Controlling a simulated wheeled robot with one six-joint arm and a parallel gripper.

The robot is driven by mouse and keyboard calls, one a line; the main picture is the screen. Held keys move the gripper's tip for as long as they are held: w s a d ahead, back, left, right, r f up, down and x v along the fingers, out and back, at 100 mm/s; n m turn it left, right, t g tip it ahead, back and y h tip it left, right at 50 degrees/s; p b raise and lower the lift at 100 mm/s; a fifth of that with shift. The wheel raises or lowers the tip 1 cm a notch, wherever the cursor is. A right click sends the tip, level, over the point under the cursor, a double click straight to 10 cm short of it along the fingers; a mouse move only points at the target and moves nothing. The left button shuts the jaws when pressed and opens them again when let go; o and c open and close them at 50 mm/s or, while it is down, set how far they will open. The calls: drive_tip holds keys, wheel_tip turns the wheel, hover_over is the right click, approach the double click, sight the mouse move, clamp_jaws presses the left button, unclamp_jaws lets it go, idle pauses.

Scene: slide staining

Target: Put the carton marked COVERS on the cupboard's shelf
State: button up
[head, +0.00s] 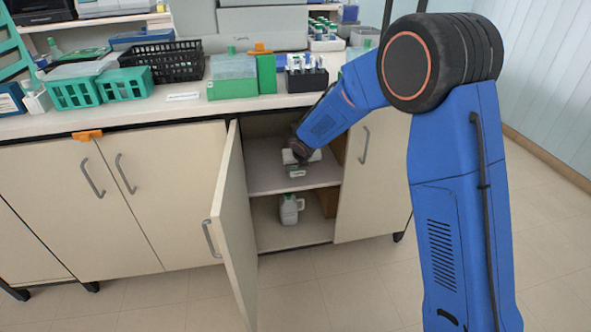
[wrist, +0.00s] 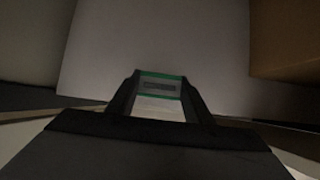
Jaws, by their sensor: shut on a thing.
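The carton (head: 297,173) is small and white with green bands. In the wrist view the carton (wrist: 159,87) sits between the two dark fingers of my gripper (wrist: 160,95), which is shut on it. A dark strip shows on its face, but I cannot read the lettering. My gripper (head: 299,160) is inside the open cupboard, over the shelf (head: 262,180). The pale shelf also fills the middle of the wrist view (wrist: 100,65). I cannot tell whether the carton touches the shelf.
The cupboard door (head: 232,235) stands open at left. A white jug (head: 290,210) stands on the cupboard's floor below. A brown surface (wrist: 290,40) is at right inside the cupboard. The counter above holds green racks (head: 125,85) and a black basket (head: 170,62).

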sight(295, 168)
drive_tip(key=shift+w+a, duration=0.3)
drive_tip(key=shift+w, duration=0.65)
drive_tip(key=shift+w+a, duration=0.3)
drive_tip(key=shift+w, duration=0.6)
drive_tip(key=shift+s+f, duration=0.1)
drive_tip(key=shift+f, duration=1.6)
drive_tip(key=shift+f, duration=0.2)
drive_tip(key=o, duration=1)
drive_tip(key=shift+r, duration=0.1)
drive_tip(key=shift+r, duration=0.25)
drive_tip(key=v, duration=0.7)
drive_tip(key=shift+s, duration=0.1)
